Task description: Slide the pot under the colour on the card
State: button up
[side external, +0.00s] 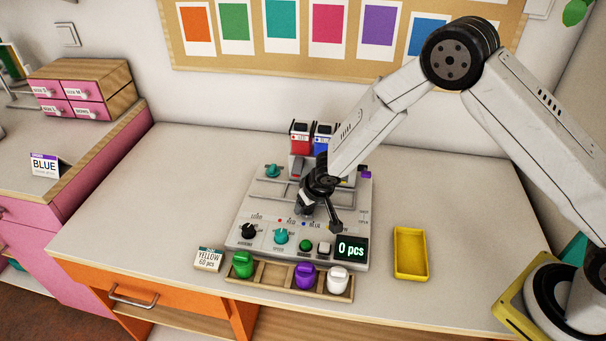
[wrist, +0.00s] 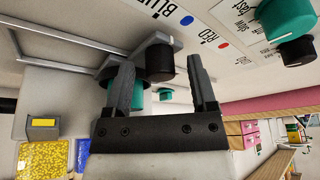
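A small card (side external: 208,259) reading "YELLOW 60 pcs" stands at the front left of the grey bead machine (side external: 240,235). My gripper (side external: 319,217) is low over the machine's middle. In the wrist view its two fingers (wrist: 160,64) are wide apart, with a black knob (wrist: 160,61) on a grey bracket showing between them. I cannot tell if they touch it. Red (side external: 300,137) and blue (side external: 323,138) hoppers stand at the back. A yellow hopper (wrist: 42,150) with yellow beads shows in the wrist view. I cannot make out the pot for certain.
The display (side external: 351,249) reads "0 pcs". A wooden rack (side external: 271,275) in front holds green, purple and white pieces. A yellow tray (side external: 410,253) lies at the right. A BLUE card (side external: 44,165) stands on the left cabinet. The table's left part is clear.

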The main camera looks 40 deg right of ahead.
jog(key=shift+r, duration=0.1)
jog(key=v, duration=0.7)
jog(key=shift+r, duration=0.3)
jog(key=shift+s, duration=0.15)
dwell(0.3)
jog(key=shift+w+d+g+h, duration=0.3)
jog(key=shift+w+g, duration=0.2)
jog(key=shift+w, duration=0.1)
jog(key=shift+w+d+g+h, duration=0.2)
jog(key=shift+w+d+g, duration=0.1)
jog(key=shift+w+g, duration=0.25)
jog(key=shift+w+a+g, duration=0.15)
jog(key=shift+w+g, duration=0.2)
jog(key=shift+g, duration=0.2)
jog(key=shift+w+a+r+g+y, duration=0.15)
jog(key=shift+a+r+g+y, duration=0.15)
jog(key=shift+a+g+y, duration=0.3)
jog(key=shift+d, duration=0.1)
